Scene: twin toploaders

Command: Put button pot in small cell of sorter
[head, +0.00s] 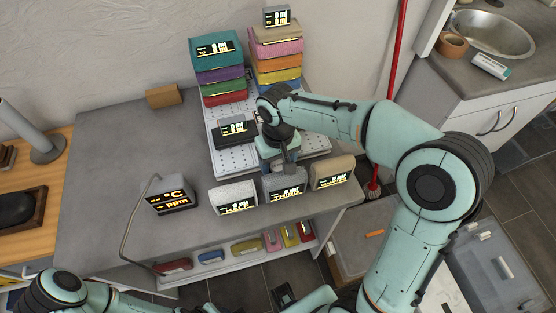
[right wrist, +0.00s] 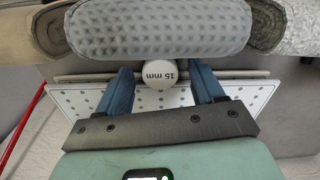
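In the head view the right gripper (head: 286,162) points down behind the dark grey roll (head: 284,188), and the pot is hidden. I cannot make out the sorter. My left arm shows at the bottom left, but its gripper is out of view.
A light grey roll (head: 233,197) and a beige roll (head: 332,172) flank the dark grey one along the table's front. Stacked folded cloths (head: 220,70) stand on a white perforated board (head: 225,158) behind.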

